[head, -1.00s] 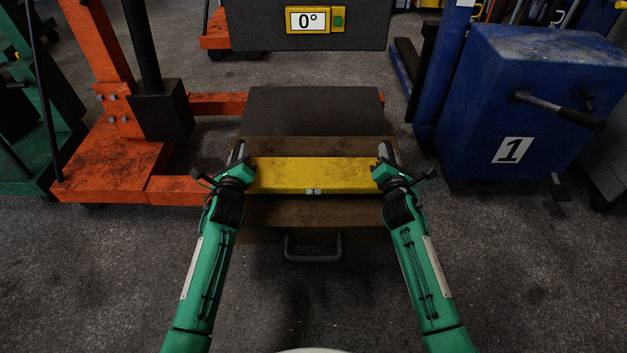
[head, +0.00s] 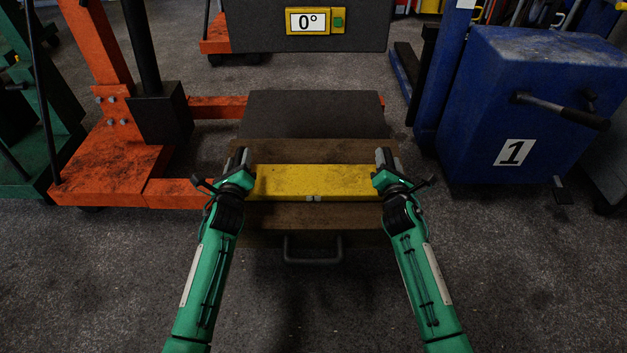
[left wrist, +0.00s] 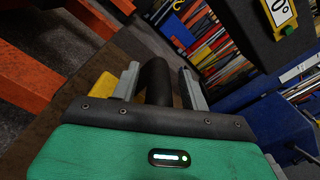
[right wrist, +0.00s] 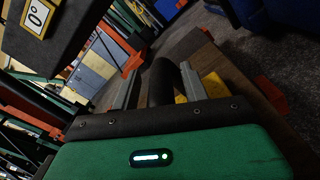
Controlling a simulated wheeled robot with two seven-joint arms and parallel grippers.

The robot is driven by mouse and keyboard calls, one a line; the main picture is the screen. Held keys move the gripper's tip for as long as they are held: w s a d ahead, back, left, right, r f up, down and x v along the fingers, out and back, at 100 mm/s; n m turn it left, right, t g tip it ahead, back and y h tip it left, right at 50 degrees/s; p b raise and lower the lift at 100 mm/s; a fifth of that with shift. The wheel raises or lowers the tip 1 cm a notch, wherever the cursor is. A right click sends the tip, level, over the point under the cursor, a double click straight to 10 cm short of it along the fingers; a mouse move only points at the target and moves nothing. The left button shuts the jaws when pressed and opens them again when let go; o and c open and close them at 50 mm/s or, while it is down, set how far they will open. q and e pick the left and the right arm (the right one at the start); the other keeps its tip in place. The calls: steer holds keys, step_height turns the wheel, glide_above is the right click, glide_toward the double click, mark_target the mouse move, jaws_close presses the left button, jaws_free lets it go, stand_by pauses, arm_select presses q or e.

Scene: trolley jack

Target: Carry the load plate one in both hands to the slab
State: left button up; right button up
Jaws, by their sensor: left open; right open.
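The yellow load plate (head: 313,180) lies level across a brown wooden-topped block in the head view, with a small pale tag on its front edge. My left gripper (head: 241,157) is at its left end and my right gripper (head: 384,157) at its right end. Both are open. In the left wrist view a black bar-like handle (left wrist: 158,80) stands between the parted fingers. The right wrist view shows a similar black handle (right wrist: 165,80) between the fingers. I cannot tell whether the fingers touch the handles. A dark grey slab (head: 315,112) lies just behind the plate.
An orange jack frame (head: 110,155) stands on the left. A blue cabinet (head: 535,105) marked 1 stands on the right. A dark panel with a yellow 0° display (head: 315,20) hangs at the back. A metal handle (head: 313,256) juts from the block's front; floor is clear in front.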

arm_select(q)
steer(key=s, duration=1.2)
arm_select(e)
steer(key=s, duration=1.2)
